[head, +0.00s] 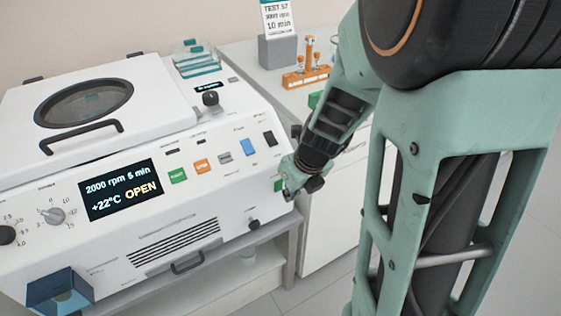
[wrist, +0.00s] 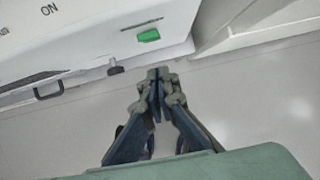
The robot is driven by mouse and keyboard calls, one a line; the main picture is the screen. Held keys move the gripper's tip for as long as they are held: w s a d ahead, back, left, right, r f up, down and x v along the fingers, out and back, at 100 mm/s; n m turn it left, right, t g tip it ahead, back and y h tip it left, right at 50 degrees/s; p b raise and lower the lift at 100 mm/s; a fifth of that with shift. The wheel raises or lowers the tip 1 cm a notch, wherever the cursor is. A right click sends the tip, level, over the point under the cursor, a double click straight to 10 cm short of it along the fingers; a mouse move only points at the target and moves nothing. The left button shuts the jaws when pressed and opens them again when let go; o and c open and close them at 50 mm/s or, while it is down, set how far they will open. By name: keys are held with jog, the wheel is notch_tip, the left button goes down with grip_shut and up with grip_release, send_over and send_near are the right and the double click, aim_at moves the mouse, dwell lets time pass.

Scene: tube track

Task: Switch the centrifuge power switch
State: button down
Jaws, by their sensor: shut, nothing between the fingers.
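The white centrifuge (head: 115,240) fills the left of the head view. My gripper (head: 289,190) is shut and empty, close to the panel's right end. In the wrist view my gripper's tips (wrist: 160,76) are below the switch in the picture, with a visible gap; exact depth is unclear.
A black knob (head: 254,224) protrudes at the lower right front. A rack with orange parts (head: 306,77) and a grey block with a card (head: 277,50) stand on the bench behind. Floor shows at right.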

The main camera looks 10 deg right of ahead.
aim_at(279, 186)
jog(key=w, duration=0.2)
jog(key=w+a, duration=0.1)
jog(key=shift+r, duration=0.35)
jog(key=shift+w+r+p, duration=0.2)
jog(key=shift+r+p, duration=0.1)
jog(key=shift+p, duration=0.5)
jog(key=shift+f+b, duration=0.25)
jog(key=shift+b, duration=0.05)
jog(key=shift+r, duration=0.15)
jog(key=shift+r+p, duration=0.75)
jog(key=shift+p, duration=0.3)
